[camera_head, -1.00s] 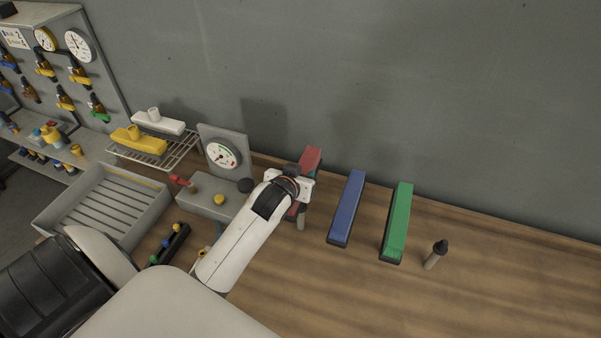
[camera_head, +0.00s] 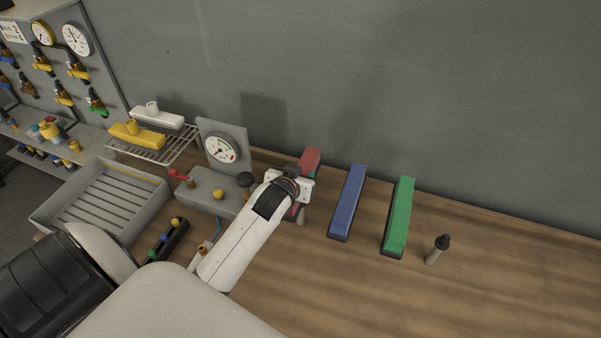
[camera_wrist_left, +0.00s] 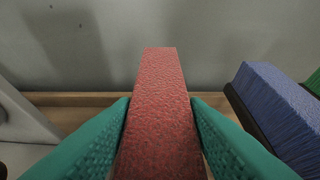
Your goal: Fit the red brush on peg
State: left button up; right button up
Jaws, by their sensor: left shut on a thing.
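The red brush (camera_head: 311,159) is at the left of a row of brushes near the wall, its front half hidden behind my left gripper (camera_head: 293,190). In the left wrist view the red brush (camera_wrist_left: 160,110) runs between my two green fingertips, which press on both its sides. My left gripper is shut on it. A short grey upright cylinder (camera_head: 301,216) shows just below the gripper; I cannot tell whether it is a peg or touches the brush. A grey post with a dark top (camera_head: 436,251) stands at the right. My right gripper is not in view.
A blue brush (camera_head: 347,203) and a green brush (camera_head: 399,217) lie to the right. To the left are a gauge box (camera_head: 208,190), a wire rack (camera_head: 171,147), a slatted tray (camera_head: 103,201) and a dark strip with coloured knobs (camera_head: 166,242). The front right tabletop is clear.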

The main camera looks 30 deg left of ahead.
pick_arm(q)
jog(key=shift+f+b, duration=0.4)
jog(key=shift+f, duration=0.35)
jog(key=o, duration=1.2)
jog(key=shift+o, duration=0.2)
jog(key=shift+f, duration=0.1)
jog(key=shift+s+d+r, duration=0.15)
jog(key=shift+s+r, duration=0.05)
jog(key=shift+s, duration=0.3)
jog(key=b+v, duration=0.3)
jog(key=v, duration=0.7)
jog(key=shift+s+r, duration=0.3)
jog(key=shift+s, duration=0.1)
